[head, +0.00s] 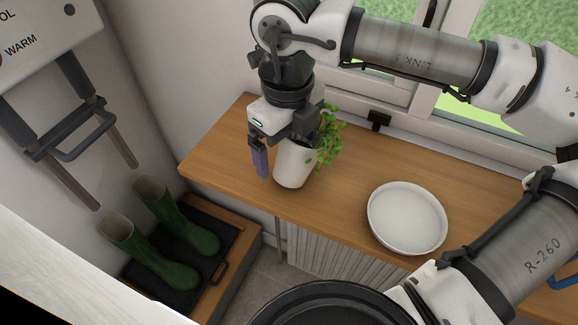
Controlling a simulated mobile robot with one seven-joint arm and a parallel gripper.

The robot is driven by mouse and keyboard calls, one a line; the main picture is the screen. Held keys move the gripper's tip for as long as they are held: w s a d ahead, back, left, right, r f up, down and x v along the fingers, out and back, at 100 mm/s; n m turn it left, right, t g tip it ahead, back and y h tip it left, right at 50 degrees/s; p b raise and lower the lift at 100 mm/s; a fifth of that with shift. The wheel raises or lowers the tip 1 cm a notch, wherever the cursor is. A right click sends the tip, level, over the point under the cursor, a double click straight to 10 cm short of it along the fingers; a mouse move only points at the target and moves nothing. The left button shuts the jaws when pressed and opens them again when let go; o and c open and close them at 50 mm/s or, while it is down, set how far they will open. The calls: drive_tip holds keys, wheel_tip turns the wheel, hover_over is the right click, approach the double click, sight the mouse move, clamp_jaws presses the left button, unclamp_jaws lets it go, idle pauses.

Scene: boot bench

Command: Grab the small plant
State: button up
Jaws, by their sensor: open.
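The small plant has green trailing leaves (330,135) and stands in a white pot (294,163) near the left end of the wooden bench top. My gripper (280,165) points down over the pot and is open. One purple-grey finger shows just left of the pot, with its tip below the rim. The other finger is hidden behind the pot and leaves, so I cannot tell whether either finger touches the pot.
A white round dish (407,217) sits on the wooden bench top (350,200) to the right of the plant. Green boots (165,235) stand on a dark tray (215,265) at lower left. A window (480,120) is behind the bench.

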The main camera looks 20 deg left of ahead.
sight(288, 166)
drive_tip(key=shift+s+f+p, duration=0.2)
drive_tip(key=shift+f+p, duration=0.05)
drive_tip(key=shift+p, duration=0.05)
wheel_tip(288, 166, down, 5)
drive_tip(key=shift+s+d+r+p, duration=0.1)
drive_tip(key=shift+r+p, duration=0.05)
drive_tip(key=shift+p, duration=0.6)
drive_tip(key=c, duration=1)
drive_tip(key=shift+c, duration=0.2)
drive_tip(key=shift+r, duration=0.1)
